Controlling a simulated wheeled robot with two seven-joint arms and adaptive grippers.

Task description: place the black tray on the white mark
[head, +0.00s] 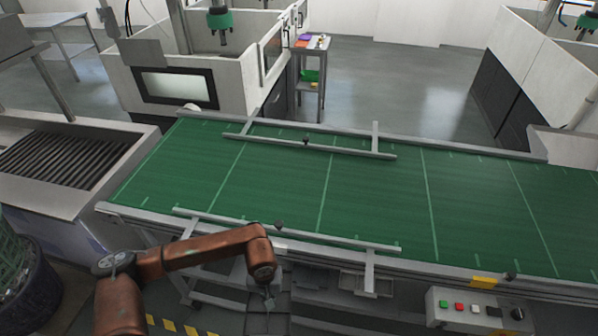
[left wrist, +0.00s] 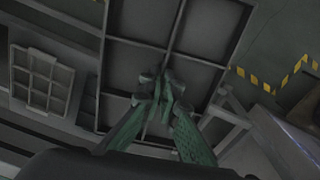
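A black tray (left wrist: 138,64) with raised dividers fills the middle of the left wrist view. In the head view a dark tray-like shape (head: 268,322) shows low in front of the conveyor, partly hidden by my arm. My left gripper (head: 268,300) points down over it. In the left wrist view its green fingers (left wrist: 162,90) converge at the tray's middle divider, with the tips close together. I cannot tell whether they pinch the divider. My right gripper is not in view. I cannot make out a white mark.
A green conveyor belt (head: 285,185) with metal guide rails lies ahead, its top empty. A control box (head: 478,308) with buttons is on its front right. A slatted grey basin (head: 60,165) stands left. A light framed grid part (left wrist: 40,78) is beside the tray.

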